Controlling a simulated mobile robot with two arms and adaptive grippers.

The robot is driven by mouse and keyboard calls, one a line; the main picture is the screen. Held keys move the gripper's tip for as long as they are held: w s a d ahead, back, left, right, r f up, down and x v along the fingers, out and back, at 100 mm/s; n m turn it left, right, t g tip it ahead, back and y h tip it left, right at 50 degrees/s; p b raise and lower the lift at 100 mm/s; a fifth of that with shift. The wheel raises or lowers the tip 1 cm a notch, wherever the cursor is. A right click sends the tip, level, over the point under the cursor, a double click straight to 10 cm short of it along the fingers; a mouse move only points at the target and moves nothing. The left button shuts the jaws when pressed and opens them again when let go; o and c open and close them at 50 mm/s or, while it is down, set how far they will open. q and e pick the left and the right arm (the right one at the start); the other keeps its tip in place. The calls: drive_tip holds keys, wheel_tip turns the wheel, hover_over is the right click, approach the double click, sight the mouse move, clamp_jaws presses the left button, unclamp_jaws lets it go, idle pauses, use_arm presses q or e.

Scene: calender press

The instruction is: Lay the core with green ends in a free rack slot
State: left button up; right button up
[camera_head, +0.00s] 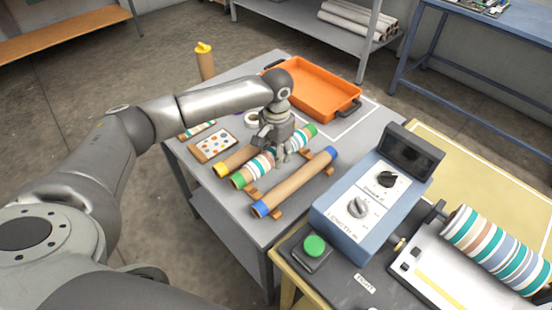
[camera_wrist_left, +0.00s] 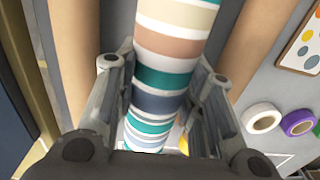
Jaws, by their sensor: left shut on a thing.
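The core with green ends (camera_head: 258,165) is wrapped in teal, white, tan and blue stripes. It lies between a plain brown core with yellow ends (camera_head: 235,160) and a plain brown core with blue ends (camera_head: 297,182), roughly parallel to both. My left gripper (camera_head: 274,150) reaches down over its middle and is shut on it. In the left wrist view the striped wrap (camera_wrist_left: 168,75) runs between the fingers, with a brown core on each side. The wooden rack (camera_head: 252,189) shows beneath the cores. I cannot tell whether the striped core touches the rack. My right gripper is not in view.
An orange tray (camera_head: 318,88) stands behind on the grey table. A dotted card (camera_head: 213,143) and tape rolls (camera_wrist_left: 262,118) lie beside the rack. The blue control box (camera_head: 352,215) and another striped roll (camera_head: 490,243) stand to the right.

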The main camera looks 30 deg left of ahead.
use_arm(q)
drive_tip(key=shift+w+f+p, duration=0.1)
drive_tip(key=shift+f+p, duration=0.25)
drive_tip(key=shift+f, duration=1.3)
drive_tip(key=o, duration=1)
drive_tip(key=shift+f, duration=0.1)
drive_tip(key=shift+o, duration=0.2)
wheel_tip(320, 180, up, 12)
drive_tip(key=shift+r+b, duration=0.2)
drive_tip(key=shift+b, duration=0.4)
